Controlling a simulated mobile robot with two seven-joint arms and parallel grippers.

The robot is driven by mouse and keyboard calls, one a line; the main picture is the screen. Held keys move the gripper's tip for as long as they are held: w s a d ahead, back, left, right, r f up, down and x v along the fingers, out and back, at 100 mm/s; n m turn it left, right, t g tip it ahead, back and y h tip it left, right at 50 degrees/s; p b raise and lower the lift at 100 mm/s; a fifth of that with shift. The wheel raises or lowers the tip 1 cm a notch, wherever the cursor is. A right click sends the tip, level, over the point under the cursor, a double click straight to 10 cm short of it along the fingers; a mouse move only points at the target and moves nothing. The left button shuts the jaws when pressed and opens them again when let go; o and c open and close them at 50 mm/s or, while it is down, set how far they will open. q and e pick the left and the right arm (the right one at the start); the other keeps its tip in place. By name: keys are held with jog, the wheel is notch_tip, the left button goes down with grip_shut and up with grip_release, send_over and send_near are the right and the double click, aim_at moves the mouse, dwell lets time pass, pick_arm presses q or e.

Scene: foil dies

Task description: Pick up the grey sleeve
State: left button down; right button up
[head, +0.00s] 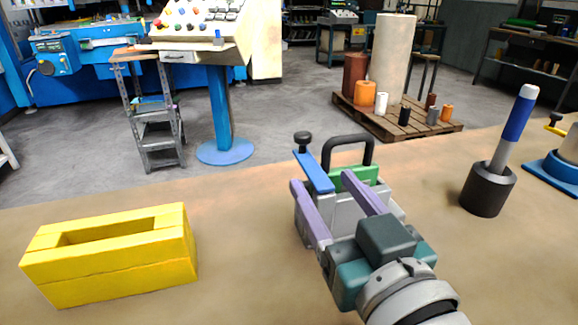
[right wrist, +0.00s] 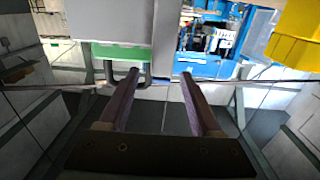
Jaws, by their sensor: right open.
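No thing stands out surely as the grey sleeve. A dark grey cylinder (head: 486,190) stands upright on the table at the right, with a blue-and-white-handled rod (head: 516,122) in its top. A small grey cylinder (head: 433,115) stands on the far pallet. My right gripper (head: 320,178) is open, with purple fingers, left of the dark cylinder and apart from it. It also shows open and empty in the right wrist view (right wrist: 160,75). My left gripper is out of view.
A grey device (head: 345,213) with a green top, black handle and blue lever stands close by my right gripper, partly hidden by it. A hollow yellow block (head: 115,262) lies at the left. The pallet (head: 375,124) with several cylinders stands beyond the table. Table between block and device is clear.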

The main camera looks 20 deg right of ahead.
aim_at(314, 168)
jog(key=w, duration=0.4)
jog(key=shift+w+f+b, duration=0.1)
jog(key=shift+w+b, duration=0.25)
jog(key=shift+w, duration=0.05)
grip_shut()
dwell(1.0)
